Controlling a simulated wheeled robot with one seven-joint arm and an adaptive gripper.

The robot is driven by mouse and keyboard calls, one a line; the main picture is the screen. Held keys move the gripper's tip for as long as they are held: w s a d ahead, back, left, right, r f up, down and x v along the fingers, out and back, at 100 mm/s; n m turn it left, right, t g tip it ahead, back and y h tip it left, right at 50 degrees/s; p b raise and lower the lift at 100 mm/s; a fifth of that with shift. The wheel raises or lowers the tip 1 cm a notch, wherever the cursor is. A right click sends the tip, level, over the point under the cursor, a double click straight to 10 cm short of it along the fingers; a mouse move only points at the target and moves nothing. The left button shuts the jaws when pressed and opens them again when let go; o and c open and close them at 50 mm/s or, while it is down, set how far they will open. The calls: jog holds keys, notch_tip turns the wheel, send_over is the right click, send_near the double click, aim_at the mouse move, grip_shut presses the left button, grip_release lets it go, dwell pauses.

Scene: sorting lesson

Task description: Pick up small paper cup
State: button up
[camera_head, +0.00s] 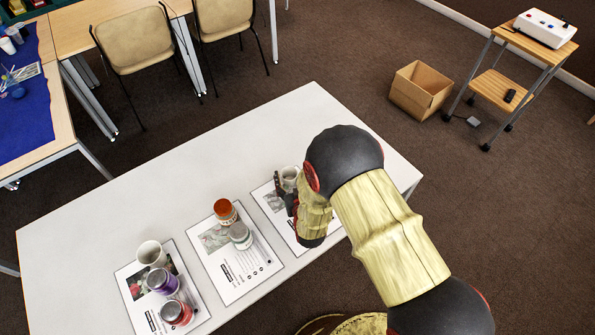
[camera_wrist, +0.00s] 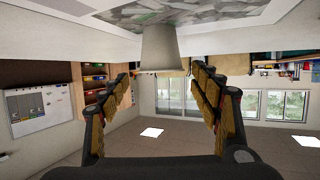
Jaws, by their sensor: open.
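A small pale paper cup (camera_head: 290,178) stands on the right-hand printed sheet (camera_head: 267,199) on the white table. My gripper (camera_head: 281,190) is beside the cup, and my arm hides part of the sheet. The wrist view appears upside down: the cup (camera_wrist: 160,48) hangs from the top of the picture, centred ahead of the fingertips. My gripper (camera_wrist: 160,78) is open there, one finger on each side of the cup's line. I cannot tell whether the fingers touch the cup.
The table's far side (camera_head: 290,110) is clear.

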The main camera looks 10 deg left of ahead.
aim_at(288, 169)
jog(key=shift+w+a+f, duration=0.15)
jog(key=shift+w+f, duration=0.05)
jog(key=shift+f, duration=0.25)
jog(key=b+x, duration=0.2)
jog(key=x, duration=0.4)
jog(key=shift+w+a+f, duration=0.1)
jog(key=shift+w+f, duration=0.05)
jog(key=shift+w, duration=0.05)
jog(key=shift+w+a, duration=0.2)
jog(key=shift+w, duration=0.05)
jog(key=shift+c, duration=0.9)
jog(key=c, duration=0.6)
jog(key=shift+c, duration=0.2)
